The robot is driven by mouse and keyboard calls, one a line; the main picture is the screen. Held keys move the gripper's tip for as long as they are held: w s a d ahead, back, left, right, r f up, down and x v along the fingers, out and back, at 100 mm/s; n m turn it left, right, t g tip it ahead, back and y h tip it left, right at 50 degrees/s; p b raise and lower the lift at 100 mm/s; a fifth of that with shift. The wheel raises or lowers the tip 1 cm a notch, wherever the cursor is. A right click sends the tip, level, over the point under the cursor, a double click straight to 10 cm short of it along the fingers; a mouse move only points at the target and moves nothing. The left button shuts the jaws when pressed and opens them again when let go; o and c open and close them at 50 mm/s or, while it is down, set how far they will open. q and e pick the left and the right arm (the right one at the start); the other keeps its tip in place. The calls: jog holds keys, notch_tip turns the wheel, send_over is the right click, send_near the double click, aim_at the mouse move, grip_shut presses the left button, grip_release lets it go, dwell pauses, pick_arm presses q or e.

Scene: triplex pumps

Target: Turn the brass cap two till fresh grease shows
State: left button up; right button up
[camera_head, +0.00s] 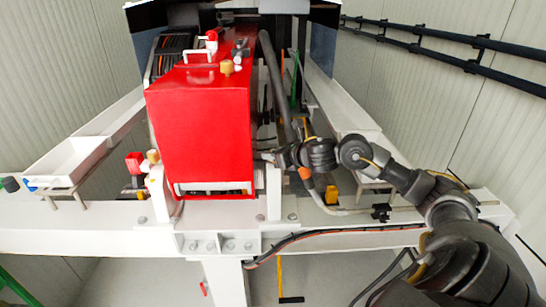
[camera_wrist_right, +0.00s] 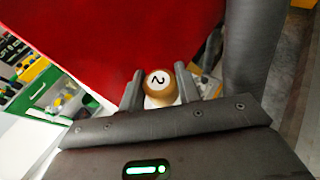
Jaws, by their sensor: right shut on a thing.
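Brass cap two (camera_wrist_right: 158,84), a round brass cap with a black 2 on its pale top, shows in the right wrist view beside the red pump housing (camera_head: 200,135). My right gripper (camera_wrist_right: 159,91) has one finger on each side of the cap and is shut on it. In the head view my right gripper (camera_head: 268,157) reaches in from the right to the housing's right side, and the cap cannot be made out there. I cannot see any grease at the cap; its base is mostly hidden. My left gripper is not in view.
Another brass cap (camera_head: 227,67) sits on top of the red housing, and one (camera_head: 153,156) is at its left beside a red block (camera_head: 134,162). A white frame beam (camera_head: 90,240) runs across the front. A thick dark hose (camera_head: 275,85) rises close to my right gripper.

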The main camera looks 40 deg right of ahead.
jog(key=shift+a+r+m+h, duration=0.1)
jog(key=shift+r+m+h, duration=0.05)
jog(key=shift+m+h, duration=0.85)
jog(key=m+h+p, duration=0.1)
jog(key=m+h, duration=0.2)
jog(key=h, duration=0.1)
jog(key=shift+g+p, duration=0.3)
jog(key=shift+g, duration=0.1)
jog(key=shift+m+g+h, duration=0.5)
jog(key=shift+m+h, duration=0.3)
jog(key=shift+m, duration=0.1)
jog(key=shift+m+g+h, duration=0.5)
jog(key=shift+m+h, duration=0.4)
jog(key=shift+h, duration=0.1)
jog(key=o, duration=1)
jog(key=shift+c, duration=0.2)
